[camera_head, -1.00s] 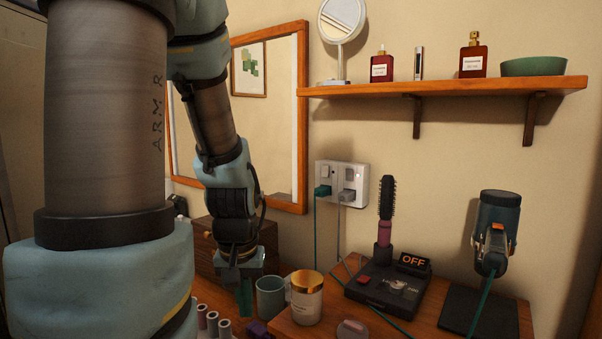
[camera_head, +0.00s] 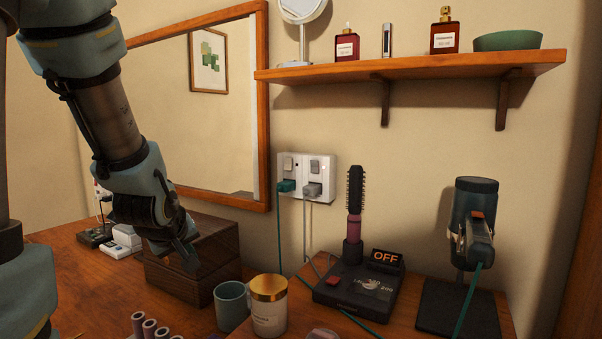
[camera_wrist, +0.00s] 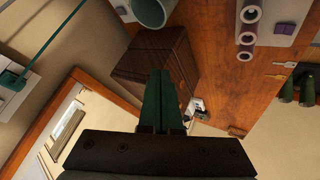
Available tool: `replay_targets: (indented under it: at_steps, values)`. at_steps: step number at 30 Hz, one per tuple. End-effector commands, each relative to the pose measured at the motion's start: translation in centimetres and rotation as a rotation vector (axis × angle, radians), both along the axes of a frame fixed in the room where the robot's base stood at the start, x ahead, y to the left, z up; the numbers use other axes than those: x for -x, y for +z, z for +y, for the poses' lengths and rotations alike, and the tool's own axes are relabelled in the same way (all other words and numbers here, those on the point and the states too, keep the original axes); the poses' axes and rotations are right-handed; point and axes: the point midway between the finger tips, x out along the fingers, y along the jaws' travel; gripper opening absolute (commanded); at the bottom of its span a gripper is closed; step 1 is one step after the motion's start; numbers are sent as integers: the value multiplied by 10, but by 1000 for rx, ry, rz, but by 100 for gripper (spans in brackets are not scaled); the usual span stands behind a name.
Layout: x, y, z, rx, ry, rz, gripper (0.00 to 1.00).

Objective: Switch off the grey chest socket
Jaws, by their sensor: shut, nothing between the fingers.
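A white double wall socket (camera_head: 306,176) is on the wall below the shelf, right of the mirror. A teal plug (camera_head: 286,186) sits in its left half and a grey plug (camera_head: 311,190) in its right half. A rocker switch is above each plug; the right switch (camera_head: 315,166) is above the grey plug. Its position is too small to tell. My gripper (camera_head: 190,262) is shut and empty, pointing down in front of the brown wooden chest (camera_head: 215,243), left of and below the socket. Its teal fingers show in the wrist view (camera_wrist: 162,100), with part of the socket (camera_wrist: 12,98) at the left.
A mug (camera_head: 231,305) and gold-lidded jar (camera_head: 268,305) stand near the chest. A hairbrush (camera_head: 354,195) stands by a black unit with an OFF sign (camera_head: 386,257). Cords hang below the socket. The shelf (camera_head: 420,75) juts out above; the wall around the socket is bare.

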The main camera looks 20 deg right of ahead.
Motion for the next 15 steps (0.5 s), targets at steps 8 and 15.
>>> replay_targets:
  at_steps: [8,15]
  values:
    - [-27,49,-92,521,17,-229,0]
    - [-4,107,-162,1029,-85,-228,0]
